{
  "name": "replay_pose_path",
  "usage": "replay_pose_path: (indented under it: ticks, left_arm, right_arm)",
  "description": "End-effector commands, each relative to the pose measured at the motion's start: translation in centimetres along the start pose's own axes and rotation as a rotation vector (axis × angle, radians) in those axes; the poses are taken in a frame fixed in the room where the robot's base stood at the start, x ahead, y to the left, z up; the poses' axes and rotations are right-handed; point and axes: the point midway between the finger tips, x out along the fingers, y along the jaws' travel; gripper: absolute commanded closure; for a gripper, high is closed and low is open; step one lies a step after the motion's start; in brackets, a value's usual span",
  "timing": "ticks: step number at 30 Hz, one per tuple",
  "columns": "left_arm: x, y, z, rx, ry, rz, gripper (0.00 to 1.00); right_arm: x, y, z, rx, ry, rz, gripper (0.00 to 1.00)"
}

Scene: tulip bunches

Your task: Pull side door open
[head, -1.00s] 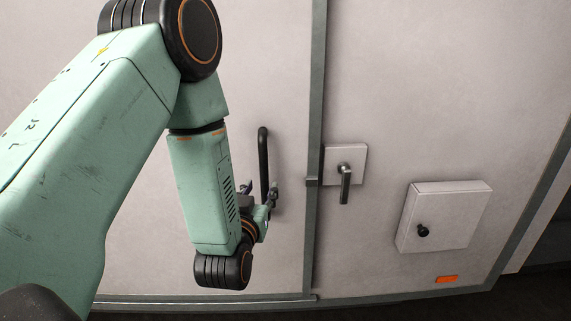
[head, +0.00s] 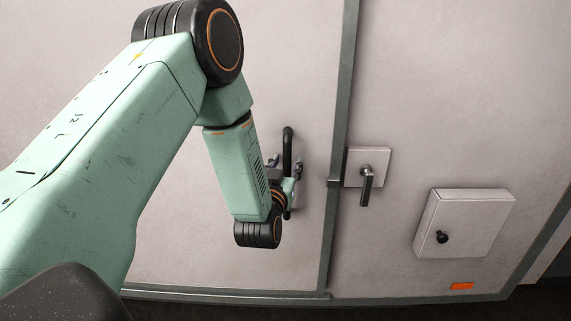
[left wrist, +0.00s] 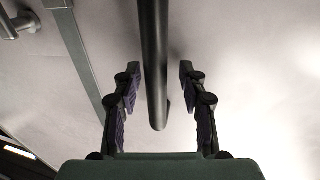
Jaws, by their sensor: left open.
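The side door (head: 240,100) is a pale panel, and its green-grey edge strip (head: 343,120) runs along its right side. A black vertical bar handle (head: 288,145) is mounted near that edge. My left gripper (head: 287,182) is at the lower part of the handle, partly hidden by my wrist. In the left wrist view my left gripper (left wrist: 160,92) is open, with its purple-padded fingers apart. The black bar handle (left wrist: 154,60) lies between them, with a gap showing on both sides. My right gripper is not in view.
Right of the edge strip, a lever handle (head: 367,185) hangs down from a square plate on the wall. Further right, a pale box (head: 470,222) with a black knob sticks out above an orange marker (head: 462,286). The dark floor lies below the bottom frame.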

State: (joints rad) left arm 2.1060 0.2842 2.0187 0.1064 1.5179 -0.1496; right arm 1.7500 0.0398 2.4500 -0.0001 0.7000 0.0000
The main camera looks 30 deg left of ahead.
Motion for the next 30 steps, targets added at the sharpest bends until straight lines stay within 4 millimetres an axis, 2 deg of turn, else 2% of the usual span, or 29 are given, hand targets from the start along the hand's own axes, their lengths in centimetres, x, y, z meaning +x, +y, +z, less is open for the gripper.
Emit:
replay_pose_path:
  ticks: [6, 21, 30]
  left_arm:
    - [0.01, 0.03, 0.06, 0.000, -0.001, 0.001, 0.58]
    - [-0.02, -0.04, 0.04, 0.000, -0.001, -0.001, 1.00]
    - [-0.03, 0.04, 0.01, 0.000, 0.000, 0.002, 1.00]
  right_arm:
    - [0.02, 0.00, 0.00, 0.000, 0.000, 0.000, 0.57]
    - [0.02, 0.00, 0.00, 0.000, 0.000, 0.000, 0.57]
    - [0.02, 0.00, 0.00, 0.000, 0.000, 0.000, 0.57]
